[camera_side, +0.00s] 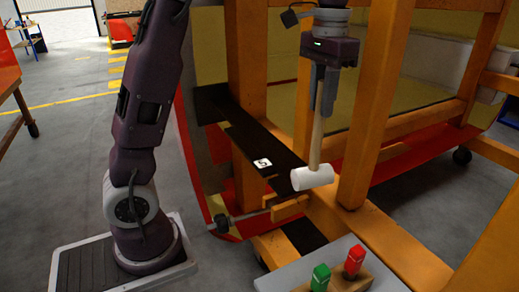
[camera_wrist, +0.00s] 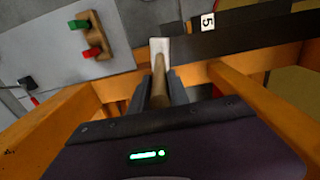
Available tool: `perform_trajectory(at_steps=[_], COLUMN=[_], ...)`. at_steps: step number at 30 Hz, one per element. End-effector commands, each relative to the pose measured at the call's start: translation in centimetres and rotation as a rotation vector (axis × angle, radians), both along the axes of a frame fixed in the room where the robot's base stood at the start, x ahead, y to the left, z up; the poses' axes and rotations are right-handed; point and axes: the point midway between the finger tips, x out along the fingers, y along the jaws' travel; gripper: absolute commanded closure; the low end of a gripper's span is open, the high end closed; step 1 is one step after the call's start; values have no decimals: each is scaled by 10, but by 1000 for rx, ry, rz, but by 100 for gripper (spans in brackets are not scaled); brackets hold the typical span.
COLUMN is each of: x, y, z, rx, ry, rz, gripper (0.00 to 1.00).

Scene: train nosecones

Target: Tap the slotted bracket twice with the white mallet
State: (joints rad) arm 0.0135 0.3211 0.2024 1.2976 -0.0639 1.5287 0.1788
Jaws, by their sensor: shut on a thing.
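My gripper (camera_side: 323,98) is shut on the wooden handle of the white mallet (camera_side: 312,178). The mallet hangs head down, its handle nearly upright. In the wrist view the mallet's white head (camera_wrist: 159,48) shows beyond the fingers (camera_wrist: 160,92). The dark bracket (camera_side: 258,146) with a white label marked 5 lies to the left of the head in the side view; it also shows in the wrist view (camera_wrist: 240,38). The head is at the bracket's near right end; I cannot tell whether they touch. Its slot is not clearly visible.
Orange frame posts (camera_side: 362,120) stand close on both sides of the mallet. A grey table (camera_side: 300,275) at the front bears a wooden block with a green piece (camera_side: 320,278) and a red piece (camera_side: 355,260). A metal rod with a dark knob (camera_side: 222,223) sticks out below the bracket.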

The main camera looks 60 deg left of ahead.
Motion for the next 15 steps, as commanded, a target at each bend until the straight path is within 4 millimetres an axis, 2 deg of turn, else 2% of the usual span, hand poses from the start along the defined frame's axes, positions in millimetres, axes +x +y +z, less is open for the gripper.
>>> perform_trajectory(at_steps=[15], x=[2], y=[4], z=[1], rx=[-1], ry=[-2], rz=[11], gripper=[100])
